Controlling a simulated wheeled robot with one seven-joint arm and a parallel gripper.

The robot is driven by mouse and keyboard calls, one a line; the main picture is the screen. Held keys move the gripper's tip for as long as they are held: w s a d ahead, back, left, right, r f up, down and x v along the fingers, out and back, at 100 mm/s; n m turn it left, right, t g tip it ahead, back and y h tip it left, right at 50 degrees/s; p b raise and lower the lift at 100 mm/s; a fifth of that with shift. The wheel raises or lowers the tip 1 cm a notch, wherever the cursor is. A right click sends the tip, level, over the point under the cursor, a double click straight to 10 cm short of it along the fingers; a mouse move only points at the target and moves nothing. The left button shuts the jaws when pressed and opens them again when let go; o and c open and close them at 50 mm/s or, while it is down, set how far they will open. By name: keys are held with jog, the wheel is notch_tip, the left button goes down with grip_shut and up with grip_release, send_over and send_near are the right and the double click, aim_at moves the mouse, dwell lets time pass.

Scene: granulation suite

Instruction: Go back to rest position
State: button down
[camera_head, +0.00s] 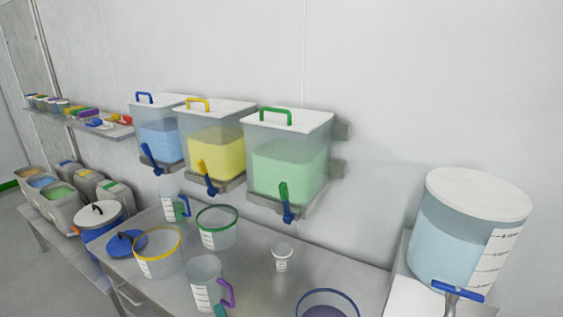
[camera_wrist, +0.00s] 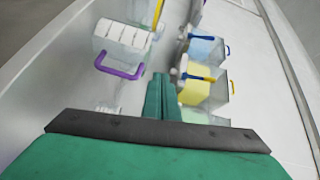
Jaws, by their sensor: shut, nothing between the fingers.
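My gripper (camera_wrist: 160,95) shows in the wrist view. Its two green fingers are pressed together with nothing between them, and they point toward the wall and the dispensers. The fingers look clear of everything, though depth is hard to judge. In the head view I cannot make out my gripper or arm for sure; a small teal piece shows at the bottom edge below the purple-handled jug (camera_head: 206,284).
Wall dispensers hold blue (camera_head: 158,137), yellow (camera_head: 215,153) and green (camera_head: 288,168) contents. The steel table (camera_head: 255,275) carries a yellow-rimmed bucket (camera_head: 158,256), green-rimmed bucket (camera_head: 217,232) and small cup (camera_head: 282,259). A large lidded tank (camera_head: 450,240) stands right. Upper wall space is clear.

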jog(key=s+d+f+n+h, duration=0.1)
jog(key=s+d+f+h, duration=0.4)
jog(key=s, duration=0.4)
jog(key=s+d+f+n+h, duration=0.1)
jog(key=s+d+f+h, duration=0.15)
jog(key=s+f, duration=0.6)
jog(key=s+d+r+n, duration=0.1)
jog(key=s+d+n, duration=0.2)
jog(key=s, duration=0.6)
jog(key=s+d+n, duration=0.4)
jog(key=s+n, duration=0.1)
jog(key=s, duration=0.3)
jog(key=shift+s+r+n, duration=0.35)
jog(key=shift+s+n, duration=0.05)
